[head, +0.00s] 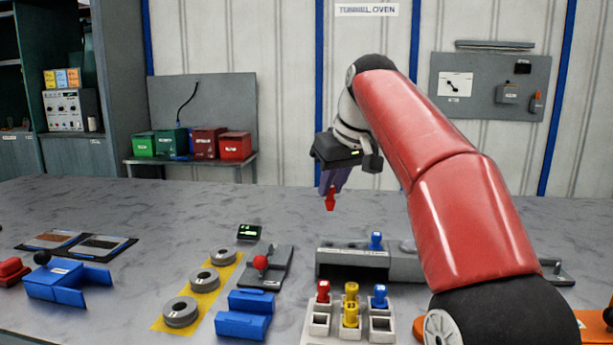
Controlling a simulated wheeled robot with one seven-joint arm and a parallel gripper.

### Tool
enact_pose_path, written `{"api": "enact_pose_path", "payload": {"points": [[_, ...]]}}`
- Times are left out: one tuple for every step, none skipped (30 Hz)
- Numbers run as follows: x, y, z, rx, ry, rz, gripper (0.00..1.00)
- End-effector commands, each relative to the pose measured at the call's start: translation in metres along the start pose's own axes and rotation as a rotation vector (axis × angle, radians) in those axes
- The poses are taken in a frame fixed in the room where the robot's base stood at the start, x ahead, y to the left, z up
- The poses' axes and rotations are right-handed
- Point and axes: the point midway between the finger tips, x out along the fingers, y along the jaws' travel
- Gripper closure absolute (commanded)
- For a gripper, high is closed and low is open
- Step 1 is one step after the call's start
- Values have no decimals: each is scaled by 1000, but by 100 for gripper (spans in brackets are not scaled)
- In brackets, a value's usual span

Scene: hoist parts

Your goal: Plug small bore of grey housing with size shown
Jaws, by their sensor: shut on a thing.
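My gripper (331,187), with purple fingers, is shut on a red plug (330,200) that hangs upright above the table's far part. Below and to the right is a long grey housing (350,262) with a white label. A blue plug (376,240) stands at its top; I cannot tell how it is seated. A round grey part shows beside it, and my arm hides the housing's right part. In front, a pale plug rack (341,336) holds a red plug (323,290), yellow plugs (350,314) and a blue plug (380,295). A small display (249,232) has green marks too small to read.
Grey rings (201,281) lie on a yellow mat (166,325). A grey fixture with a red knob (260,263) and a blue block (243,316) stand left of the rack. Another blue fixture (60,285) and dark trays (75,245) are farther left.

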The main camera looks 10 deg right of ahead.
Motion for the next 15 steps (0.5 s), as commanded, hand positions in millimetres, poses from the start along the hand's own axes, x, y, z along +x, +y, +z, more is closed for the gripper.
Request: {"api": "enact_pose_path", "payload": {"points": [[2, 3, 0, 4, 1, 2, 100], [4, 4, 1, 4, 1, 2, 100], [6, 4, 2, 5, 1, 3, 100], [7, 4, 3, 5, 1, 2, 100], [9, 4, 4, 5, 0, 2, 100], [12, 4, 6, 6, 1, 3, 100], [14, 4, 7, 6, -1, 2, 100], [17, 4, 9, 6, 0, 3, 100], [20, 4, 11, 5, 0, 3, 100], [25, 4, 13, 5, 0, 3, 100], [30, 4, 15, 5, 0, 2, 100], [34, 4, 17, 4, 1, 2, 100], [36, 4, 19, 5, 1, 2, 100], [39, 4, 20, 5, 1, 3, 100], [42, 4, 22, 5, 2, 3, 100]]}}
